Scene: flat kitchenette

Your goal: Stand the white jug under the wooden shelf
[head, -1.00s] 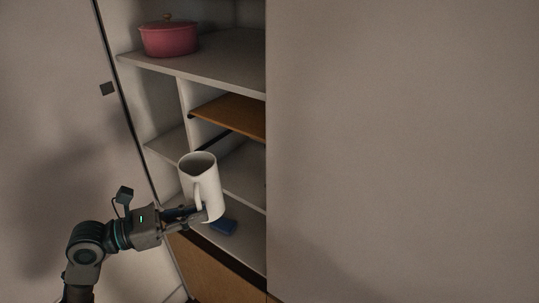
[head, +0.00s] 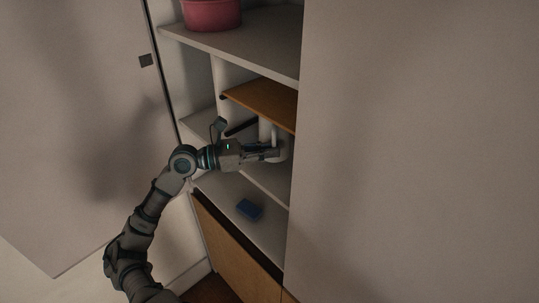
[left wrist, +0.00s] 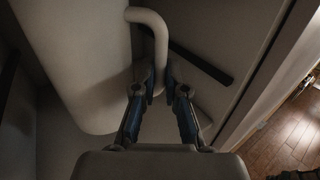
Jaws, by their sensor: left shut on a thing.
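The white jug (head: 264,133) is upright inside the cabinet, below the wooden shelf (head: 258,102), which hides its top in the head view. My left gripper (head: 275,152) is shut on the jug's handle and covers part of it. In the left wrist view the jug (left wrist: 85,60) fills the left side, and its handle (left wrist: 159,40) runs down between the fingertips of my left gripper (left wrist: 160,88). Whether the jug's base touches the board below cannot be told. My right gripper is out of view.
A blue object (head: 249,209) lies on the lower white board. A pink pot (head: 212,14) stands on the board above. A dark bar (left wrist: 201,63) lies beside the jug. The open cabinet door (head: 75,130) is at left, and a large plain panel (head: 420,150) closes off the right.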

